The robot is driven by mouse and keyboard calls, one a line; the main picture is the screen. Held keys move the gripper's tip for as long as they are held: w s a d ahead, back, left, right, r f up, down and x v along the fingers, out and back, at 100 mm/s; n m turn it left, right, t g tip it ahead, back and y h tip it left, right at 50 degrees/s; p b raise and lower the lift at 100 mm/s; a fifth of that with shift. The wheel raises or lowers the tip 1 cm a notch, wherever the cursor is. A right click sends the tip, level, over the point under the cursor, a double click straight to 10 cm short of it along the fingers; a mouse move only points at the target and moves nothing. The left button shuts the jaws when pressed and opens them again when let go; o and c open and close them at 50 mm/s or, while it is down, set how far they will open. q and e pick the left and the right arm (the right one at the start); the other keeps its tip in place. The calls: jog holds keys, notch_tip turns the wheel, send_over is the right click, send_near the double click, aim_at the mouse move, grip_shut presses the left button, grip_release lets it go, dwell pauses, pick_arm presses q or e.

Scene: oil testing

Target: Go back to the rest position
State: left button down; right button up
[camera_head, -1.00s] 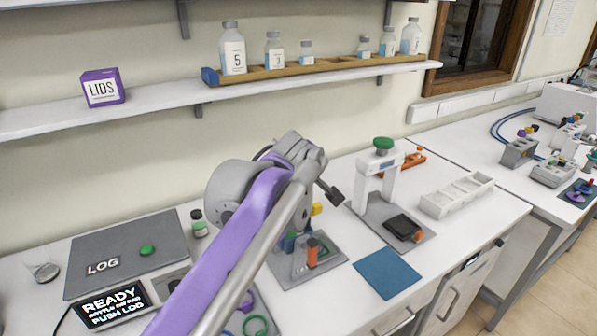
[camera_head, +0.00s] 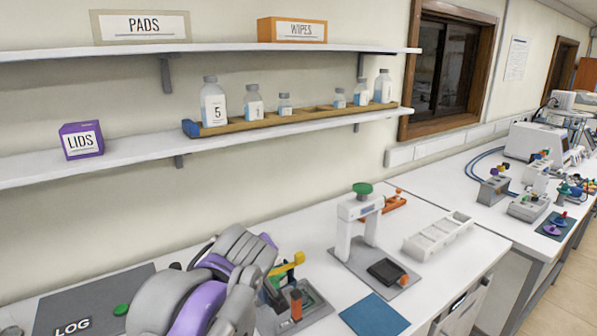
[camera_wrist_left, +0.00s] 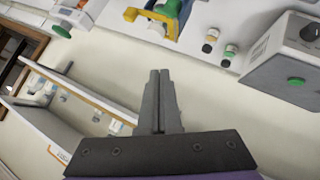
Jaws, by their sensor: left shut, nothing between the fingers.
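My left arm (camera_head: 205,290), purple and grey, is folded low at the bottom of the head view. Its gripper tips are hidden or out of frame there. In the left wrist view my left gripper (camera_wrist_left: 158,102) shows its two grey fingers pressed together with nothing between them. It is clear of the bench things and points at the wall side. My right gripper is in neither view.
Beyond are a white press with green knob (camera_head: 360,215), a blue mat (camera_head: 374,315) and a white tray (camera_head: 438,235). Bottles (camera_head: 213,103) stand on the shelf above.

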pick_arm(q)
jog(key=s+a+f+m+g, duration=0.2)
jog(key=s+a+f+m, duration=0.2)
jog(key=s+f, duration=0.6)
jog(key=s+a+f+m+g, duration=0.2)
jog(key=s+a+f+m, duration=0.2)
jog(key=s+f, duration=0.7)
notch_tip(320, 180, down, 5)
jog(key=shift+s+a+f+h, duration=0.15)
jog(key=shift+a+h, duration=0.25)
jog(key=shift+a, duration=0.3)
